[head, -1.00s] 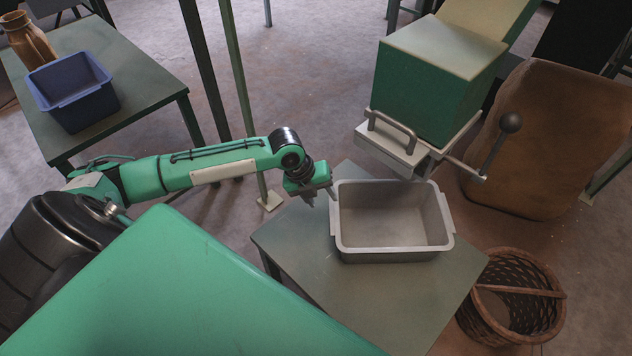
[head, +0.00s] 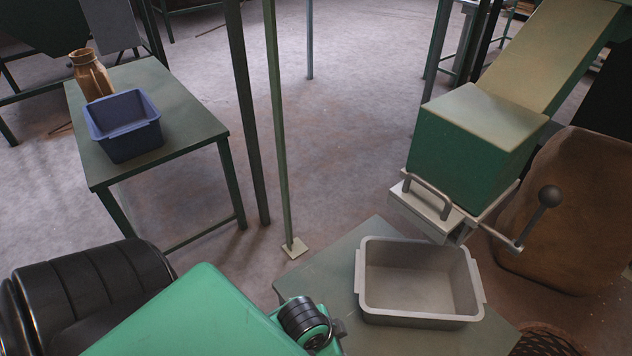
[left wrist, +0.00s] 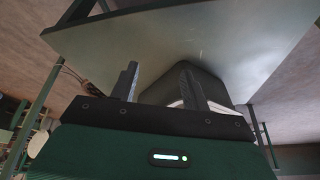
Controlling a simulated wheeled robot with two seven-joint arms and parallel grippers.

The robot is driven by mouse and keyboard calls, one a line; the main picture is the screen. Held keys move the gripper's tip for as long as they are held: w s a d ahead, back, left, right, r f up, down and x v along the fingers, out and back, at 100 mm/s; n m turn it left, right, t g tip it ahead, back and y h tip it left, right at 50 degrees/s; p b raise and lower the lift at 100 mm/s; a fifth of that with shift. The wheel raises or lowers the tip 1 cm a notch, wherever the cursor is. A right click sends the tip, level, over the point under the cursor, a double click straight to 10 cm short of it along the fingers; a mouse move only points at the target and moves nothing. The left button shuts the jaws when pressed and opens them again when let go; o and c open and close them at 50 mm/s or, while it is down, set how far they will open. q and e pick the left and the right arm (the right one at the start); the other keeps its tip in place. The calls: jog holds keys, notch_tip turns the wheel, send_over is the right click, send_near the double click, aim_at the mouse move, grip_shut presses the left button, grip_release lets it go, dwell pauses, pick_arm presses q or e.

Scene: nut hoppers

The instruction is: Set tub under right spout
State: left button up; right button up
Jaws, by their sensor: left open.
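An empty grey tub (head: 416,310) stands upright on a small green-grey table (head: 335,268) at the lower right of the head view. The green hopper spout (head: 465,140), with a pale gate and handle (head: 428,202), hangs just behind the tub's far rim. An empty blue tub (head: 125,140) stands on another table at the left. My left wrist shows at the bottom of the head view; its fingers are not clear there. In the left wrist view my left gripper (left wrist: 155,78) is open. A dark rounded shape (left wrist: 210,82) shows behind its fingers; I cannot tell what it is.
A tan jug (head: 90,76) stands behind the blue tub on the left table (head: 185,120). Green posts (head: 278,150) rise between the two tables. A brown sack (head: 565,225) and a wicker basket (head: 545,342) are at the right. The floor between the tables is clear.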

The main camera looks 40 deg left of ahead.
pick_arm(q)
jog(key=s+n, duration=0.1)
jog(key=s+a+n, duration=0.1)
jog(key=n, duration=0.1)
jog(key=s+a+n+y, duration=0.1)
jog(key=s, duration=0.1)
jog(key=shift+a+f, duration=0.1)
jog(key=shift+f, duration=0.1)
pick_arm(e)
jog(key=shift+w+r, duration=0.1)
jog(key=shift+w, duration=0.25)
